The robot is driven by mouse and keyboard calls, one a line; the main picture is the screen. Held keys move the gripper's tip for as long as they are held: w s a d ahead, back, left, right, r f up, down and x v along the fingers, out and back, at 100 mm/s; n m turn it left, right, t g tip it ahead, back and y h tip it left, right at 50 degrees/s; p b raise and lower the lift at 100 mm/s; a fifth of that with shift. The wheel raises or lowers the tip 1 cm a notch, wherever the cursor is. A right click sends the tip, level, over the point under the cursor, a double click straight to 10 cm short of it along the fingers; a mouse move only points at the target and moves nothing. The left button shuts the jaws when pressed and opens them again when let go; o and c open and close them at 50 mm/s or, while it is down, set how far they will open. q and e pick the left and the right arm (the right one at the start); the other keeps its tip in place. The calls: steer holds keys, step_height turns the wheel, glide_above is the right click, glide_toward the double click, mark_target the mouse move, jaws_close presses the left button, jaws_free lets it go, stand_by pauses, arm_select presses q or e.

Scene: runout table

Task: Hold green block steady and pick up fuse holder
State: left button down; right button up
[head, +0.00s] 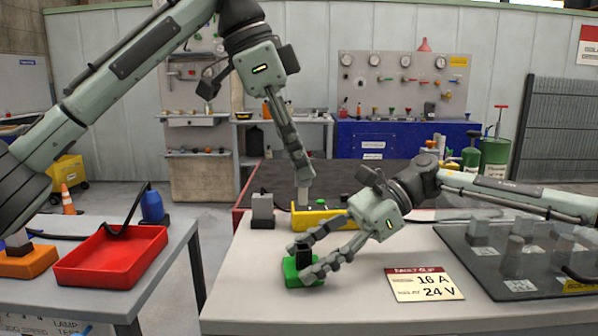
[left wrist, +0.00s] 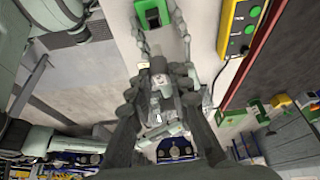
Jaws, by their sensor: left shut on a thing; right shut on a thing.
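The green block (head: 291,272) lies on the light table near its front, with a dark upright part on top. My right gripper (head: 312,261) is shut on it, fingers on either side. The green block also shows at the top of the left wrist view (left wrist: 152,14), with a dark middle. My left gripper (head: 303,187) points down, shut on a small light grey piece, which looks like the fuse holder (head: 303,197). It is above and behind the green block, apart from it, and overlaps the yellow box in the head view. The fingers partly hide the piece in the left wrist view.
The yellow box (head: 313,221) with buttons and a grey block (head: 262,210) stand behind the green block. A label card (head: 425,284) and a dark panel (head: 470,262) with grey parts lie to the right. A red tray (head: 110,262) sits on the left table, across a gap.

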steer(key=o, duration=0.9)
steer(key=shift+f, duration=0.15)
steer(key=shift+d, duration=0.1)
